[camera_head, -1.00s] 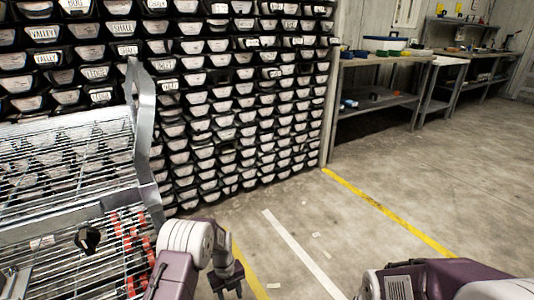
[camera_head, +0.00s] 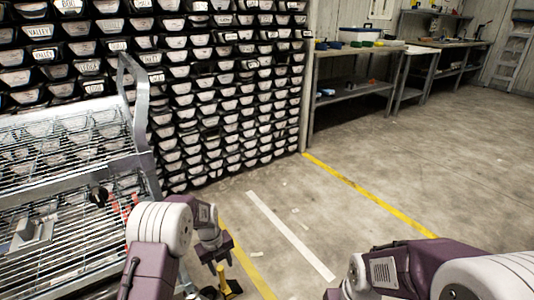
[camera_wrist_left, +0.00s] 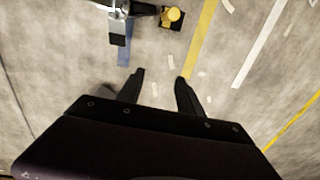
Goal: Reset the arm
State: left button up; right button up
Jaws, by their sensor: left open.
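My left arm comes in at the bottom of the head view, and its gripper (camera_head: 218,266) points down over the floor. In the left wrist view the left gripper's two dark fingers (camera_wrist_left: 158,80) are apart with nothing between them, only concrete floor behind. My right arm (camera_head: 400,268) shows at the lower right of the head view; its gripper is out of the picture.
A wire-shelf cart (camera_head: 65,150) stands at the left before a wall of labelled black bins (camera_head: 215,100). Workbenches (camera_head: 352,88) line the back. A small yellow object (camera_head: 229,288) is below the left gripper. Open floor (camera_head: 400,160) with painted lines lies at the right.

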pick_arm(q)
jog(key=s+a+r+n+t+p, duration=0.1)
jog(key=s+r+n+p, duration=0.3)
jog(key=r, duration=0.5)
jog(key=s+r+n+p, duration=0.1)
jog(key=s+r+n, duration=0.35)
jog(key=r, duration=0.45)
jog(key=s+a+f+n, duration=0.1)
jog(key=s+f+n, duration=0.1)
jog(key=s+n, duration=1.25)
notch_tip(320, 180, up, 38)
jog(key=w+n+p, duration=0.1)
jog(key=n+p, duration=0.5)
jog(key=p, duration=3.2)
jog(key=shift+w+a+r+y+p, duration=0.15)
jog(key=shift+w+y+p, duration=0.05)
jog(key=shift+y+p, duration=0.1)
